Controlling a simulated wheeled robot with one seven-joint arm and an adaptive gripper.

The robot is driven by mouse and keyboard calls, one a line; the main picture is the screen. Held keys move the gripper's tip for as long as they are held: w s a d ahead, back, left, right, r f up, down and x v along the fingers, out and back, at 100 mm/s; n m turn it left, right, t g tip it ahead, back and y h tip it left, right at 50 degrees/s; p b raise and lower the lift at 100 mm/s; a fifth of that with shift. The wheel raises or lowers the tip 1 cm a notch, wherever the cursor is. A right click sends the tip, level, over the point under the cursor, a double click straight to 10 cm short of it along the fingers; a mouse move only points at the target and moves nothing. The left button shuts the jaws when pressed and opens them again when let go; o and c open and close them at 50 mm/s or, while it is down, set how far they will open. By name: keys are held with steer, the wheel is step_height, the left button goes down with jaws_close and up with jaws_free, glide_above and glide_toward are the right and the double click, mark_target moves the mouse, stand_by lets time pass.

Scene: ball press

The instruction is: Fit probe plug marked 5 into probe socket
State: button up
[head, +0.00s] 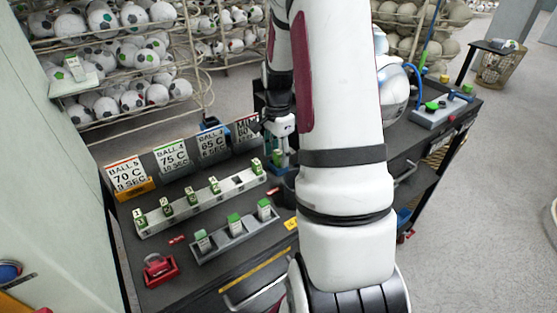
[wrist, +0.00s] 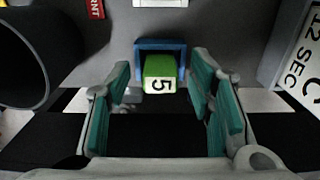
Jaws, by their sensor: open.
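A green plug with a white face marked 5 (wrist: 160,78) sits inside a blue U-shaped frame (wrist: 143,47), seemingly the probe socket, in the wrist view. I cannot tell how deep it sits. My gripper (wrist: 160,100) is open, with its teal finger pads on both sides of the plug and gaps to it. In the head view my gripper (head: 283,150) points down at the bench beside the rack's far end, and a bit of green (head: 277,157) shows below it. The arm hides part of the socket area there.
A grey rack (head: 185,214) holds several green-topped plugs, with one gap near its far end. A second holder (head: 232,242) with green-topped blocks stands in front. Ball cards (head: 172,158) line the back; a red clamp-like item (head: 160,268) is near left. A dark cylinder (wrist: 25,60) flanks my gripper.

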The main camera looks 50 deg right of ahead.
jaws_close()
steer(key=shift+r, duration=0.15)
